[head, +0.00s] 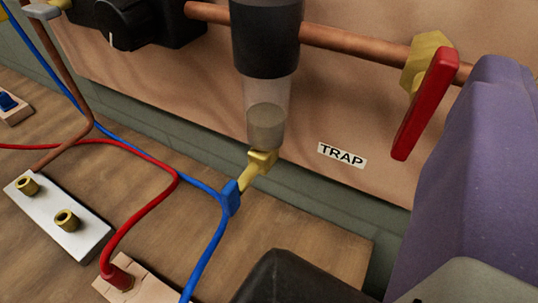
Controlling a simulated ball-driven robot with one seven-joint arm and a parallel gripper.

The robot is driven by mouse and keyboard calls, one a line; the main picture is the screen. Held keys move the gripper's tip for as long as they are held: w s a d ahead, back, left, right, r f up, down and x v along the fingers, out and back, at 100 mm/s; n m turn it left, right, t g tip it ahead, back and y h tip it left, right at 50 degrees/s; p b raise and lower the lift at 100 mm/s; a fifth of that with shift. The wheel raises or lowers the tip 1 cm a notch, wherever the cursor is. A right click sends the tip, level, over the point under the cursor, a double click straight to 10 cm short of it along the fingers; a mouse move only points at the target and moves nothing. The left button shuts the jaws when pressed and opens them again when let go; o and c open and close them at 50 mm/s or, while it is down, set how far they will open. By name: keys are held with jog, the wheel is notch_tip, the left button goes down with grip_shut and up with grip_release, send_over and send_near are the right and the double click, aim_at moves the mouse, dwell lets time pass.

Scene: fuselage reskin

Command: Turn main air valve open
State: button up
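A valve with a red lever handle (426,106) and a brass body (426,60) sits on the copper pipe (355,44) at the upper right. The handle hangs down, roughly crosswise to the pipe. I take this as the main air valve, though no label for it shows. A dark shape (300,281) at the bottom edge looks like part of my gripper. It is below and left of the handle and apart from it in the picture. The fingertips cannot be made out, so whether it is open or shut is unclear.
A clear trap bowl (267,105) with a brass drain (257,165) hangs left of the valve, beside a TRAP label (342,155). Blue hose (205,252) and red hose (150,208) cross the wooden bench. A purple body (478,170) fills the right, close to the handle.

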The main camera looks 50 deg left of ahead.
aim_at(434, 94)
notch_tip(434, 94, down, 2)
jog(key=s+a+f+y, duration=0.1)
jog(key=s+a, duration=0.1)
jog(key=s, duration=0.1)
jog(key=shift+n, duration=0.3)
jog(key=x, duration=0.7)
jog(key=shift+w+r+p, duration=0.25)
jog(key=shift+p, duration=0.15)
grip_shut()
